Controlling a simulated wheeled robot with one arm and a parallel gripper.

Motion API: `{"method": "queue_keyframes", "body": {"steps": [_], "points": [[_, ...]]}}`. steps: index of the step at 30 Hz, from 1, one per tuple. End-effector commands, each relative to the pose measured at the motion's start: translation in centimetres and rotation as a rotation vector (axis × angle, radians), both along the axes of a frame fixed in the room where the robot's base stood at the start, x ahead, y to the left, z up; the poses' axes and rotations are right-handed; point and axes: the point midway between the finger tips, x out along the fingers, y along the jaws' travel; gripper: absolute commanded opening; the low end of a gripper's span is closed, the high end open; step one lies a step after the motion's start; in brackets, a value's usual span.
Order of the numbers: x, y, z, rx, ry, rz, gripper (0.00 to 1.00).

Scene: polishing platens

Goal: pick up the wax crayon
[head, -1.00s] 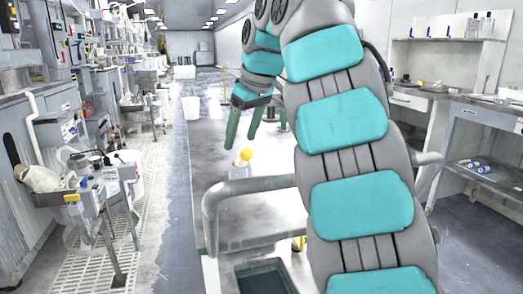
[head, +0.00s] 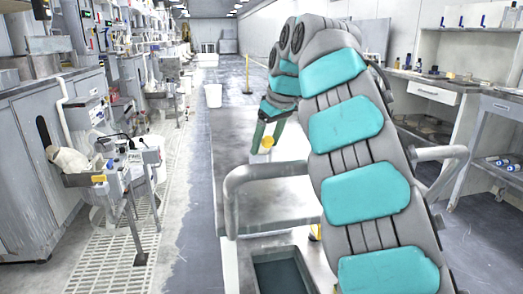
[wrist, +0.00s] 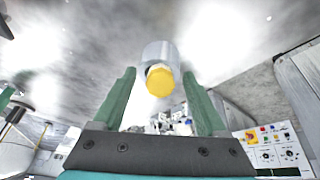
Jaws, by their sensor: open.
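A pale cylinder with a yellow end stands on the grey work surface in the head view, its yellow end (head: 267,142) up by my fingertips. It may be the wax crayon, but I cannot tell for sure; nothing else in view looks clearly like one. In the wrist view the yellow end (wrist: 160,82) and grey-white body (wrist: 160,52) show between my two green fingers. My gripper (head: 268,138) is open, with a gap on each side of the cylinder. In the head view my fingers partly hide its top.
A metal rail (head: 268,171) and a dark sunken basin (head: 281,274) lie in front of the work surface (head: 285,200). Benches with equipment line the left. A white bin (head: 213,96) stands on the floor beyond. A desk (head: 497,110) with shelves is at the right.

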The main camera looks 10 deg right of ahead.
Motion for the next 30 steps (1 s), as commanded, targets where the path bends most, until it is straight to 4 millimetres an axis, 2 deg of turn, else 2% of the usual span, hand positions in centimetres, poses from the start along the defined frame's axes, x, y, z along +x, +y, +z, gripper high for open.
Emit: {"method": "queue_keyframes", "body": {"steps": [5,24,30], "points": [[-0.02,0.02,0.02,0.0,0.0,0.0,0.72],[-0.05,0.03,0.02,0.0,0.001,0.0,0.01],[-0.04,0.04,0.03,0.001,0.001,0.0,0.0]]}}
